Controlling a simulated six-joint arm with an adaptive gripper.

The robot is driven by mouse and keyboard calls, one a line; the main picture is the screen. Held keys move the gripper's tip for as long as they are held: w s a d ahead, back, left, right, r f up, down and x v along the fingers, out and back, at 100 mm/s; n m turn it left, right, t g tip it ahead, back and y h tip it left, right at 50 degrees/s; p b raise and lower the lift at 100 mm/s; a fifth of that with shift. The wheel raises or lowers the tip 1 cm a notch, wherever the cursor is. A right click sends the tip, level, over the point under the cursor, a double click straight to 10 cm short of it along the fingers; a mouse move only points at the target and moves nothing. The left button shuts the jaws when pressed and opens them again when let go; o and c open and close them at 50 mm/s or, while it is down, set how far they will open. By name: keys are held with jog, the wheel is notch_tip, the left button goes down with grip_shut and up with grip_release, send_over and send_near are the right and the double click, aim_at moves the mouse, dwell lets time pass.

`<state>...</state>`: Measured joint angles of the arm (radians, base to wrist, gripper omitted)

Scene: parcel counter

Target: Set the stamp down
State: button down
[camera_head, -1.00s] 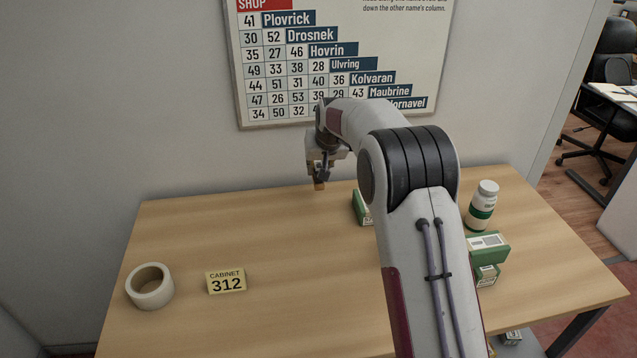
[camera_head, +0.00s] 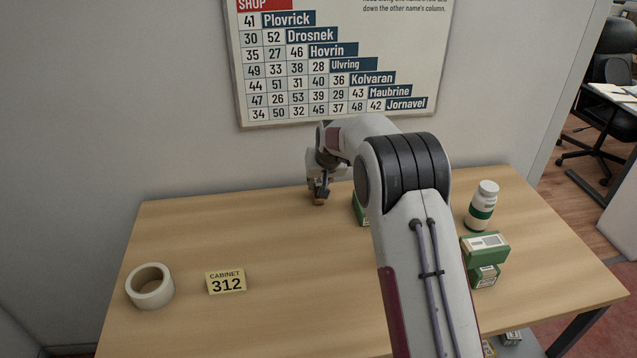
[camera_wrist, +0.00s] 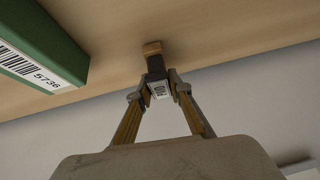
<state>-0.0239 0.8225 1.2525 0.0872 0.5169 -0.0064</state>
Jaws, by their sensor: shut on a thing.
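The stamp (camera_wrist: 153,60) is a small block with a dark middle, a wooden-coloured end and a pale printed label. In the wrist view my gripper (camera_wrist: 159,88) is shut on it, with one finger on each side. In the head view my gripper (camera_head: 319,192) is low over the back of the table, near the wall. The stamp's brown end (camera_head: 319,202) shows just below the fingers, at or very close to the table top. I cannot tell whether it touches the wood.
A green box (camera_head: 360,210), also in the wrist view (camera_wrist: 40,45), is just right of my gripper, partly behind my arm. A white bottle (camera_head: 482,206) and green boxes (camera_head: 485,247) stand further right. A tape roll (camera_head: 150,287) and a Cabinet 312 sign (camera_head: 226,282) are front left. The table's left-middle (camera_head: 270,240) is clear.

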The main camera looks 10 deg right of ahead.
jog(key=shift+f, duration=0.1)
jog(key=c, duration=1.8)
grip_release()
jog(key=shift+c, duration=0.2)
jog(key=shift+r, duration=0.2)
jog(key=shift+s+r, duration=0.2)
jog(key=shift+r, duration=0.2)
jog(key=v, duration=1.1)
jog(key=shift+d, duration=0.1)
